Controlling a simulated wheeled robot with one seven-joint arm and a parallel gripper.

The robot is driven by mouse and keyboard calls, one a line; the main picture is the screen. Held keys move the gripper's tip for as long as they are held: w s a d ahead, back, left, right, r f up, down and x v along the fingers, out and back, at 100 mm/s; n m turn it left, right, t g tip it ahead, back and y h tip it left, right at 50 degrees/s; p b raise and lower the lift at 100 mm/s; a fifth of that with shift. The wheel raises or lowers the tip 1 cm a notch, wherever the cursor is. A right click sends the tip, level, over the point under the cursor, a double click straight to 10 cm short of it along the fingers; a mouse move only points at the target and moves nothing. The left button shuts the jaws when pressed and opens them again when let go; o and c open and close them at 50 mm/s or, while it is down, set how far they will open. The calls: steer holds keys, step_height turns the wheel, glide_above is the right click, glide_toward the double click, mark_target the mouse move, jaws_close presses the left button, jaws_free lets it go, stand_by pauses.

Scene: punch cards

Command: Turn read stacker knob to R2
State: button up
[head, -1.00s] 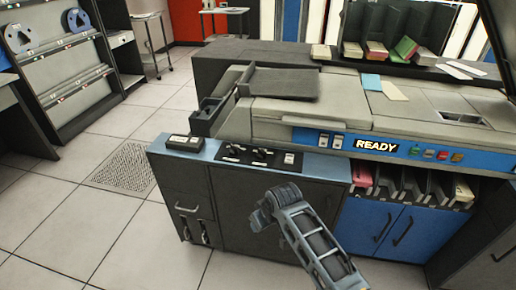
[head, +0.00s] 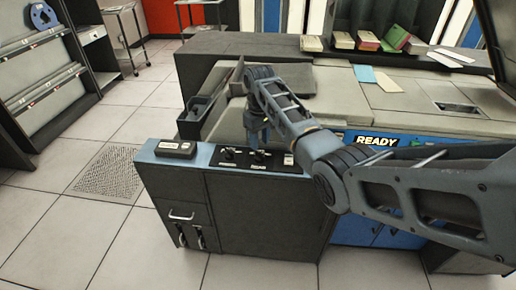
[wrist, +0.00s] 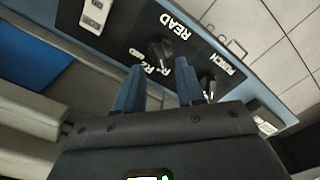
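The read stacker knob (wrist: 160,50) is a dark knob on a black panel (wrist: 120,22), beside the white READ lettering. An R2 label shows close to it, partly hidden by a finger. In the head view the knob (head: 260,155) is the right one of two on the panel. My gripper (wrist: 160,65) is open, its two blue fingers apart with the knob seen in the gap just beyond the tips. I cannot tell whether they touch it. In the head view my gripper (head: 257,142) points down above the knob. The knob's exact pointer setting is unclear.
The punch knob (wrist: 207,86) sits close beside the right finger in the wrist view. A white switch (head: 288,159) is at the panel's right end. A small dark box (head: 175,149) lies on the cabinet top to the left. The machine's raised body stands behind.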

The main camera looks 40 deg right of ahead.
mark_target(260, 153)
steer(key=shift+f, duration=2.3)
jaws_close()
